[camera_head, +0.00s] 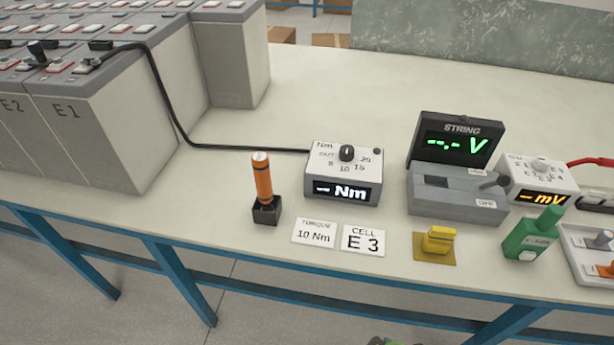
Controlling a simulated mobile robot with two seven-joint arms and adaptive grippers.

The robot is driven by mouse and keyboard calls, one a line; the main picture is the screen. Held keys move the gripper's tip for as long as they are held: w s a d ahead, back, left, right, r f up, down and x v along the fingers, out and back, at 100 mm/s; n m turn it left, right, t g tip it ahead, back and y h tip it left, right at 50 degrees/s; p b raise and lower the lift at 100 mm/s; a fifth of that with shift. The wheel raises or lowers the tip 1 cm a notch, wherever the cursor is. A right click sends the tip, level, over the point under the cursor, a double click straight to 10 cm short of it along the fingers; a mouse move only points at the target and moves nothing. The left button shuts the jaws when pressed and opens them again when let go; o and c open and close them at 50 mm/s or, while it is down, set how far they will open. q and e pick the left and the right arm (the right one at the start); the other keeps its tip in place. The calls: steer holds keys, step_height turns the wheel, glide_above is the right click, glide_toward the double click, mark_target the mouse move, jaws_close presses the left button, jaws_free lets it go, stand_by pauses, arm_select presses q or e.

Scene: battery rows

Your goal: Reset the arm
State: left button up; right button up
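An orange-handled tool (262,180) stands upright in a small black holder (267,211) on the table. Right of it, a grey torque box (343,172) has a dial and a display reading "-- Nm". Two cards lie in front: one reads "TORQUE 10 Nm" (314,233), the other "CELL E 3" (363,240).
Grey battery cells (100,130) fill the left, with a black cable (185,130) running to the torque box. A string voltmeter (455,150), yellow block (439,240) and green device (530,238) stand right. The table's (330,95) back middle is clear.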

steer(key=s+f+b, duration=0.1)
steer(key=s+f, duration=0.2)
steer(key=f, duration=0.3)
steer(key=s+d+f+g+b, duration=0.1)
steer(key=s+f, duration=0.1)
steer(key=f, duration=0.5)
steer(key=s+f+b, duration=0.1)
steer(key=s+f, duration=0.2)
steer(key=f, duration=0.3)
steer(key=s+d+f+b, duration=0.2)
steer(key=s+f, duration=0.6)
steer(key=s, duration=0.2)
steer(key=shift+s+g, duration=0.2)
steer(key=shift+g, duration=0.2)
